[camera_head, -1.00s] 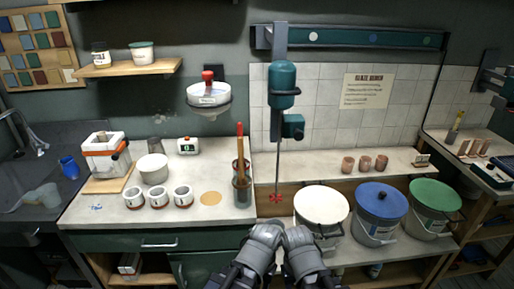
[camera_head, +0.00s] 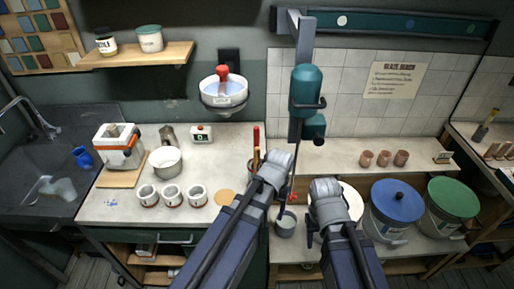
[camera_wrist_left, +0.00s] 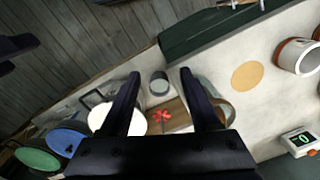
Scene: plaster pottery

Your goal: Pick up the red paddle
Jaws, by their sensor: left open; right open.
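A red star-shaped paddle (camera_wrist_left: 162,116) shows in the left wrist view, between the fingers of my open left gripper (camera_wrist_left: 161,72) and apart from them. A separate red-handled stick (camera_head: 256,138) stands upright just behind my left gripper. My right gripper (camera_head: 326,190) is in front of the white bucket (camera_head: 350,196), open, with nothing seen in it.
A small grey pail (camera_head: 286,226) is below the grippers. Blue (camera_head: 398,202) and green (camera_head: 452,204) lidded buckets stand to the right. Several white cups (camera_head: 172,196) and a white bowl (camera_head: 166,160) are on the left counter. A wall basin (camera_head: 224,92) hangs behind.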

